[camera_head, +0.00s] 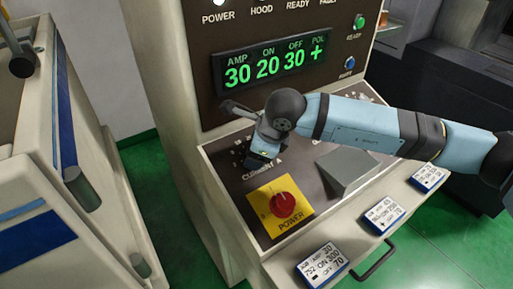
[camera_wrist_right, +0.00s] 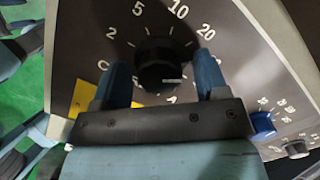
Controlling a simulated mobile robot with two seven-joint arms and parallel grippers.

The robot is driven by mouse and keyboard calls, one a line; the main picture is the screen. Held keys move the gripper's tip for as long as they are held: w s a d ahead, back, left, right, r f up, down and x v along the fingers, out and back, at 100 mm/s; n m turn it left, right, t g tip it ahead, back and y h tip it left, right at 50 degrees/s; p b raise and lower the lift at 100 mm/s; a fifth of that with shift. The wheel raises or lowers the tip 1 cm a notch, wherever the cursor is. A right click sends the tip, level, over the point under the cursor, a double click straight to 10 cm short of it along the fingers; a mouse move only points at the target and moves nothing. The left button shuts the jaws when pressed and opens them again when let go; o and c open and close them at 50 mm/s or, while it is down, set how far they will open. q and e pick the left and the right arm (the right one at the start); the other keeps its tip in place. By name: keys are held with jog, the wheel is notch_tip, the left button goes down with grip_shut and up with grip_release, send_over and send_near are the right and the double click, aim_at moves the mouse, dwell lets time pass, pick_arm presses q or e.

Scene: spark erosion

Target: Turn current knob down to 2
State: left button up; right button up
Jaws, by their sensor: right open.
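The current knob (camera_wrist_right: 158,66) is a round black dial in the right wrist view. A scale with 2, 5, 10 and 20 runs around it. A pale pointer mark on it faces the right of that picture; the label there is partly hidden. My right gripper (camera_wrist_right: 163,76) is open, one finger on each side of the knob; I cannot tell if they touch it. In the head view my right gripper (camera_head: 263,147) is over the "CURRENT A" area and hides the knob. The green display (camera_head: 265,66) reads AMP 30. My left gripper is not in view.
A red power knob (camera_head: 283,204) on a yellow plate (camera_head: 262,207) sits just in front of my gripper. A grey wedge-shaped block (camera_head: 347,172) stands to its right. Several label cards (camera_head: 322,265) lie along the front edge, above a dark handle (camera_head: 375,261).

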jog(key=c, duration=0.9)
jog(key=shift+c, duration=0.2)
